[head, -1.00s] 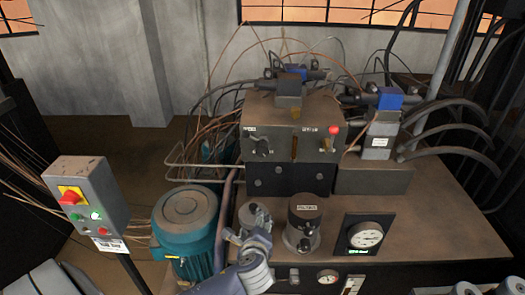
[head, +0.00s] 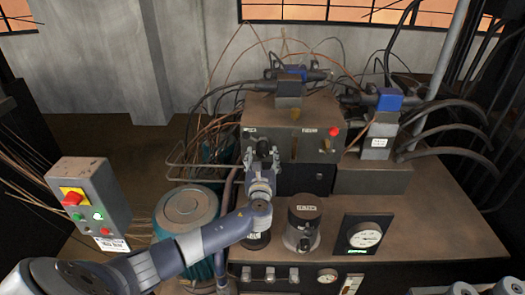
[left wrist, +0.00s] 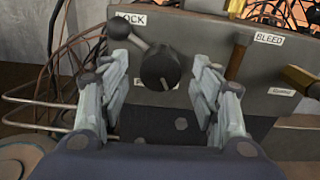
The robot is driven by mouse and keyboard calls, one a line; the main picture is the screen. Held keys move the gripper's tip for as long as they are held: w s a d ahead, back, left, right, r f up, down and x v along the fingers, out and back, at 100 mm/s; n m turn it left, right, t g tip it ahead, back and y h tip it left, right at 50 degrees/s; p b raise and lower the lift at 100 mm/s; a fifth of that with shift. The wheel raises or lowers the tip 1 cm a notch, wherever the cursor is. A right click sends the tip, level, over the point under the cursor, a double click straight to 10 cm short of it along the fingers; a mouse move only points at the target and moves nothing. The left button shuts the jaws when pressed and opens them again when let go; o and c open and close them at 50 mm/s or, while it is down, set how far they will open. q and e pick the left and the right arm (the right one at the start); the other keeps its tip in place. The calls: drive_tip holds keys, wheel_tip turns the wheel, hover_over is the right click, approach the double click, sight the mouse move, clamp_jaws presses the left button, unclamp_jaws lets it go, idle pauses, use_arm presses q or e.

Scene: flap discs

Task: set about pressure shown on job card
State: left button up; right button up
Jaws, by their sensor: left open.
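My left gripper (head: 262,160) is at the left front of the grey valve block (head: 310,137). It is open, its fingers on either side of a black knob (head: 263,147) with a ball-ended lever. In the left wrist view the knob (left wrist: 160,68) sits under a LOCK label (left wrist: 131,18), between the open fingers (left wrist: 160,84); I see no grip on it. The ball (left wrist: 121,25) points up left. To its right hangs a brown lever (left wrist: 238,58) beside a BLEED label (left wrist: 268,38). A round white dial gauge (head: 364,236) stands front right; its reading is too small to tell.
A grey control box (head: 92,200) with red and green buttons stands left, a small white card (head: 111,244) on it unreadable. A teal motor (head: 183,215) and a dark capped cylinder (head: 303,222) stand near my left arm. Loose cables and hoses surround the block.

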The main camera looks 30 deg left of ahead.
use_arm(q)
drive_tip(key=shift+x, duration=1.4)
drive_tip(key=c, duration=1.1)
